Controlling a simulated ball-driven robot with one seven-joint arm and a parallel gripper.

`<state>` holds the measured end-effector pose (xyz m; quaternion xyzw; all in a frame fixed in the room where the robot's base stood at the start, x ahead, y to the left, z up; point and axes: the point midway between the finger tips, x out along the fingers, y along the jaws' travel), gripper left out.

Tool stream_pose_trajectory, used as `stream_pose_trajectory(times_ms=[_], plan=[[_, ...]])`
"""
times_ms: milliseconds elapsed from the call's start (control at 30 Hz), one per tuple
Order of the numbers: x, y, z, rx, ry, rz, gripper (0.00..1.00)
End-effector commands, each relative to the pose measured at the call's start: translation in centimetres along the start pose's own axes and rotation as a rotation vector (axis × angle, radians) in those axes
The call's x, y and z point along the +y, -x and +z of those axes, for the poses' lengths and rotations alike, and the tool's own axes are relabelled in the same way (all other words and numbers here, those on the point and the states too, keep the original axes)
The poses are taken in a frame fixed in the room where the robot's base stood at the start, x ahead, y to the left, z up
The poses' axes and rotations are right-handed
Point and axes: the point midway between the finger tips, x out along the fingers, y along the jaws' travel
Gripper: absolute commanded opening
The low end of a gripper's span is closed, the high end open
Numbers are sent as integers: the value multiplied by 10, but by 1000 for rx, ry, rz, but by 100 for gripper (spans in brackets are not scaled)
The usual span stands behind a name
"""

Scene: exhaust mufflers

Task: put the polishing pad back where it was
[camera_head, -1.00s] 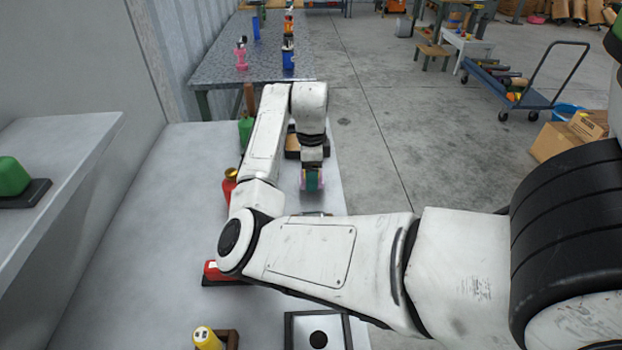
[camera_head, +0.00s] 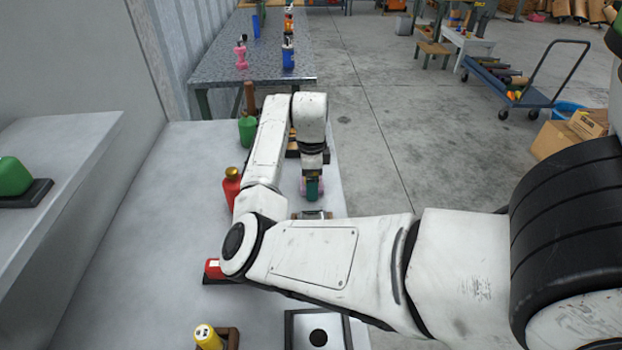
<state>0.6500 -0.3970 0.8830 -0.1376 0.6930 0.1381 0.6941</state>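My gripper (camera_head: 312,186) points down over the right part of the grey bench, seen from behind and partly hidden by my arm. A small green piece (camera_head: 313,190) with pink beside it sits between its fingertips; I take it for the polishing pad, though it is small. The gripper looks shut on it, above a small brown holder (camera_head: 312,215) on the bench. Whether the piece touches the holder or bench cannot be told.
A red bottle (camera_head: 231,188), a green bottle (camera_head: 247,130) and a red item (camera_head: 213,268) stand left of my arm. The bench's left part is clear.

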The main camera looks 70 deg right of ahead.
Motion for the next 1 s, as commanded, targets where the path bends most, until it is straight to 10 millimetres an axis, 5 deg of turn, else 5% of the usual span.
stream_pose_trajectory(times_ms=[267, 733, 1000], plan=[[-1, 20, 0, -2, -2, -3, 91], [-1, 109, 1, -3, -1, -3, 91], [0, 124, 0, 0, 0, 0, 91]])
